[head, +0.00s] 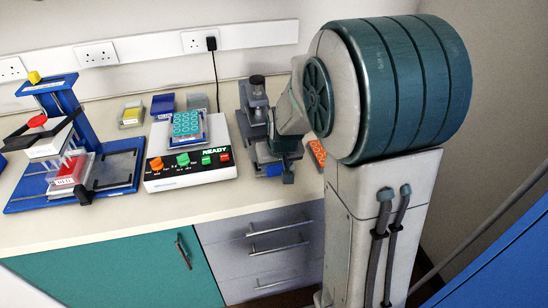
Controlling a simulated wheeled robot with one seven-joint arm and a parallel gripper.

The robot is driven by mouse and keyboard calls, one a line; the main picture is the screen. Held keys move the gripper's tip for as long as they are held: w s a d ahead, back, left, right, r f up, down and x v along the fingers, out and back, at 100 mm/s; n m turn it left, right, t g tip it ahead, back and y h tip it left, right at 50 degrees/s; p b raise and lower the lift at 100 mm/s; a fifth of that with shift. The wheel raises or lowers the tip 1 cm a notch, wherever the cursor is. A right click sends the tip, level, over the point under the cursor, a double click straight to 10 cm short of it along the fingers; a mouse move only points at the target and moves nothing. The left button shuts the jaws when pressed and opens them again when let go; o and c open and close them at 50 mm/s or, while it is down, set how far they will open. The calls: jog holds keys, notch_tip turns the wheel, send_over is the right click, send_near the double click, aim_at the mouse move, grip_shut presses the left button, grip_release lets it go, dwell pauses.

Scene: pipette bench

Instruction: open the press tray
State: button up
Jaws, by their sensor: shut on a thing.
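The press (257,92) is a dark grey machine with a round top, standing on the bench right of the white console. Its tray (268,168) shows low at its front, grey with a blue patch, partly hidden by my arm. My gripper (288,172) hangs down in front of the press at the tray's front end. It is shut on what appears to be the tray's handle; the handle and the contact are too small and covered to see clearly. How far the tray stands out of the press I cannot tell.
A white console (188,174) reading READY carries a teal well plate (186,124). A blue pipetting stand (62,92) with a red rack is at left. An orange rack (317,152) lies right of the press. Bench (225,190) is clear in front of the console.

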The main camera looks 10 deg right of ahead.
jog(key=shift+s, duration=0.15)
jog(key=o, duration=1.4)
jog(key=shift+r, duration=0.1)
jog(key=v, duration=1.3)
jog(key=shift+s+r, duration=0.1)
jog(key=shift+r, duration=0.15)
jog(key=shift+g, duration=0.7)
jog(key=s+f, duration=0.1)
jog(key=s, duration=0.4)
jog(key=s+f, duration=0.1)
jog(key=s, duration=0.4)
jog(key=s+f, duration=0.1)
jog(key=s, duration=0.4)
jog(key=shift+s+f, duration=0.25)
